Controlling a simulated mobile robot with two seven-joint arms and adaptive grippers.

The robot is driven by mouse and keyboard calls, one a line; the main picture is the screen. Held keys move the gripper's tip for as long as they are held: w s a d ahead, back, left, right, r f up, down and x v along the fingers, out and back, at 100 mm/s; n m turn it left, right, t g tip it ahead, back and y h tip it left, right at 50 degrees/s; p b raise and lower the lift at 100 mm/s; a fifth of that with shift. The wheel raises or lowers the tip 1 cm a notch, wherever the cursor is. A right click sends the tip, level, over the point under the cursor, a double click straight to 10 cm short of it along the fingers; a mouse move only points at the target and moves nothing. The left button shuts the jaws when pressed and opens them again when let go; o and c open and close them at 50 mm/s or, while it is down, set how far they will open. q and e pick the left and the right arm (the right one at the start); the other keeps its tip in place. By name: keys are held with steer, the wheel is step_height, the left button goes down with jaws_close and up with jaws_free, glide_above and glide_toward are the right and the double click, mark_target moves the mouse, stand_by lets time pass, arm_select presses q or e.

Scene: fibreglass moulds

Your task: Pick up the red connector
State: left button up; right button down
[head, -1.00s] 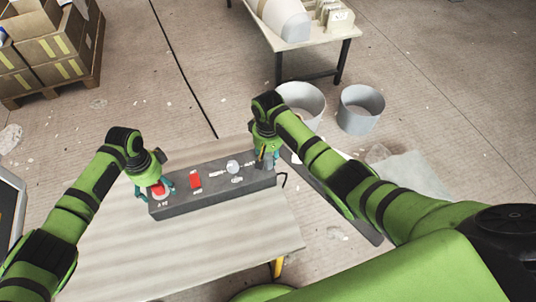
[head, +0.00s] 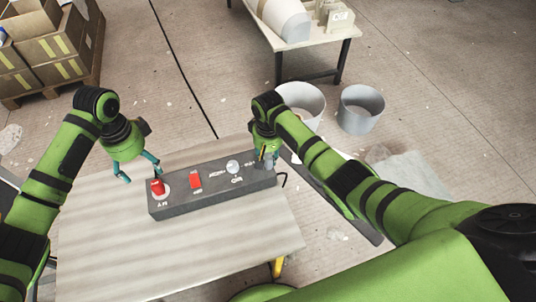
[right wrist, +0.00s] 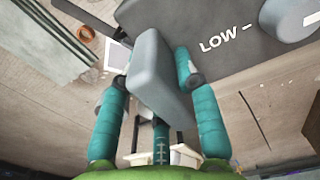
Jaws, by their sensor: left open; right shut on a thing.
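A dark grey control box (head: 215,198) lies on the table. A red knob-like piece (head: 157,187) stands on a pale round base at its left end, and a red rectangular switch (head: 195,180) sits to its right. I cannot tell which is the red connector. My left gripper (head: 139,174) is open and empty, above and left of the red knob, one finger close to it. My right gripper (head: 265,153) is at the box's right end. In the right wrist view its fingers (right wrist: 158,90) are closed on a grey block (right wrist: 155,75).
A round pale dial (head: 233,167) sits on the box; it also shows beside "LOW" lettering in the right wrist view (right wrist: 288,18). Bare tabletop (head: 110,240) lies in front and left. Grey bins (head: 361,109) and a second table (head: 305,38) stand beyond. Boxes (head: 48,50) are at far left.

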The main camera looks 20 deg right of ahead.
mark_target(155, 183)
arm_select(q)
steer(key=shift+a, duration=0.1)
steer(key=c, duration=0.4)
steer(key=shift+h, duration=0.7)
step_height(155, 183, down, 11)
steer(key=shift+r, duration=0.15)
